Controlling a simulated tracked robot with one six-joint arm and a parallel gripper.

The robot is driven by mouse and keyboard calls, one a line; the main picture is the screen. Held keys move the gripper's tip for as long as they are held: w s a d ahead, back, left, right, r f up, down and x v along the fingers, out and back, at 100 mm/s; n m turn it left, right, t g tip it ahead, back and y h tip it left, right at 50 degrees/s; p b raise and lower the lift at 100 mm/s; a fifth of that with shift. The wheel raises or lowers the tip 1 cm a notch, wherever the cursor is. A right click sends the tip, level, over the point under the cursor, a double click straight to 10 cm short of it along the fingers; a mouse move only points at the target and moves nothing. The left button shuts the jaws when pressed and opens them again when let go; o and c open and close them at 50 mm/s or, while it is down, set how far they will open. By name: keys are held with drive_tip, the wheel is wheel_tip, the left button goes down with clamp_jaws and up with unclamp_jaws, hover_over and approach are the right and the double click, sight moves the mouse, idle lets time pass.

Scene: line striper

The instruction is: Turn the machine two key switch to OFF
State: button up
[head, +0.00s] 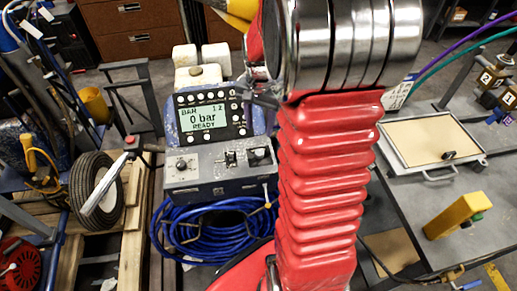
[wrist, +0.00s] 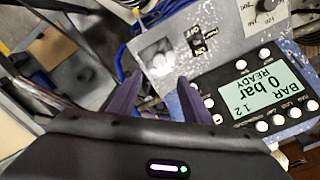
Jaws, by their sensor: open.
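A blue-grey machine (head: 228,180) stands left of my arm in the head view. Its screen (head: 205,118) reads "0 bar READY"; it shows upside down in the wrist view (wrist: 262,88). The control panel has a dial at left, a black switch (head: 230,158) in the middle and a dark knob or key switch (head: 260,156) at right. My gripper (wrist: 157,82) is open and empty. No machine-two label is readable on the panel.
A coiled blue hose (head: 215,232) hangs below the panel. A wheel (head: 97,190) stands at left. On the right bench are a framed board (head: 432,140), a yellow box (head: 458,214) and blocks numbered 1 and 2 (head: 507,98). My red arm hides the middle.

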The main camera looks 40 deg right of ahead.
sight(259, 152)
wheel_tip(259, 152, down, 12)
drive_tip(key=shift+r, duration=0.1)
idle(0.5)
drive_tip(key=shift+c, duration=0.7)
drive_tip(key=c, duration=0.9)
